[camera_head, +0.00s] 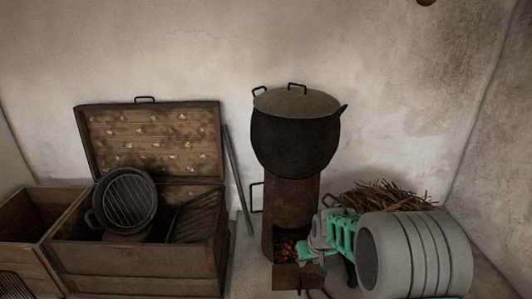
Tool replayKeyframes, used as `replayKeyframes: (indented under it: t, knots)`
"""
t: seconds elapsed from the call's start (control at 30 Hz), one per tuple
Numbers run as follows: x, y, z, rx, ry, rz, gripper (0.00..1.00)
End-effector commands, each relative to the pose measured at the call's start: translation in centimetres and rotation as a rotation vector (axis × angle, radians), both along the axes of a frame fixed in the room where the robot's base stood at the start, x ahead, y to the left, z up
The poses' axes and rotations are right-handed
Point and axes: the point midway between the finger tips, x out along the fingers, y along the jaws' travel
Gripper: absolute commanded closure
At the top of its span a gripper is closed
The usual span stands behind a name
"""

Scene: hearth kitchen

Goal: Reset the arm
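My arm comes in from the lower right, its large grey link nearest the camera and green parts beyond it. My gripper (307,248) is at the arm's far end, in front of the lower right side of a rusty cylindrical stove (290,205). It is small and partly hidden by the arm, so I cannot tell whether its fingers are open or shut. I see nothing clearly held in it.
A lidded black pot (294,145) sits on the stove, above glowing embers (285,246). Twigs (385,196) lie behind my arm. At left, an open wooden chest (140,262) holds a round pan with a grate (127,200), beside a wooden crate (35,215). Metal rods (238,180) lean on the wall.

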Motion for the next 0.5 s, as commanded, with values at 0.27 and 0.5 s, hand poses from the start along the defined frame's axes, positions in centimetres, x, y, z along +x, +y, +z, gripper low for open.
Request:
replayKeyframes:
  t: [0.27, 0.5]
  knots:
    - [-11.1, 0.5, 25.2, -0.007, 0.034, -0.069, 0.68]
    - [-21.5, 0.5, 35.9, -0.005, 0.072, -0.135, 0.68]
